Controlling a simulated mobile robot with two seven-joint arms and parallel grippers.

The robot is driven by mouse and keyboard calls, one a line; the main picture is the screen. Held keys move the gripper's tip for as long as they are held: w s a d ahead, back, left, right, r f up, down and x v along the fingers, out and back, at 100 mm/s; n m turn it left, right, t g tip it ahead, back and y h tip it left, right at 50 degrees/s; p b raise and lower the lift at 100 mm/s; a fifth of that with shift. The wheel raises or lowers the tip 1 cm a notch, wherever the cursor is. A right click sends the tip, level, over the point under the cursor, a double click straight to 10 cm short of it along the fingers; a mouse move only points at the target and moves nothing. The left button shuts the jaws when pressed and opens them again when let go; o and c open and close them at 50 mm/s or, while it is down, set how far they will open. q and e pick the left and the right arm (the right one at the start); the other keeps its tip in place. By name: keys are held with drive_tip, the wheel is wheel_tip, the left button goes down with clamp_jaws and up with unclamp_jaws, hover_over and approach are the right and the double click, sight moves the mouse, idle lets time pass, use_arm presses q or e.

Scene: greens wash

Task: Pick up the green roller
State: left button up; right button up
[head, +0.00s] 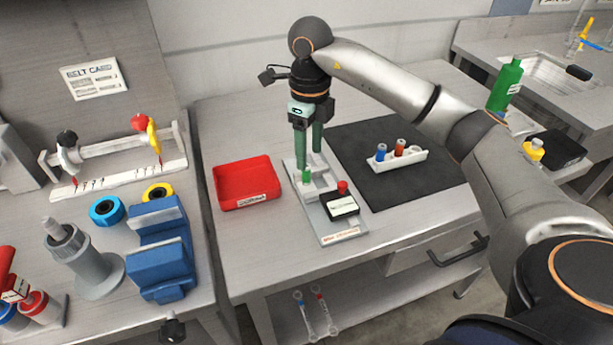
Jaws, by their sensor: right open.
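The green roller (306,177) is small and stands upright in a grey fixture (327,230) on the middle table in the head view. My right gripper (309,160) points down just above the fixture, with its two green fingers apart. The near fingertip is right above or beside the roller's top; I cannot tell whether they touch. The gripper is open and holds nothing that I can see. My left gripper is not in view.
A black box with a red button (342,188) sits on the fixture, close to the roller. A red tray (246,188) is to the left. A white rack (412,157) with blue and orange rollers lies on a black mat (375,191) to the right.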

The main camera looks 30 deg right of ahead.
sight(306, 175)
drive_tip(key=f, duration=0.4)
drive_tip(key=shift+w+a+f, duration=0.1)
drive_tip(key=shift+w+f, duration=0.1)
drive_tip(key=shift+f, duration=0.2)
clamp_jaws()
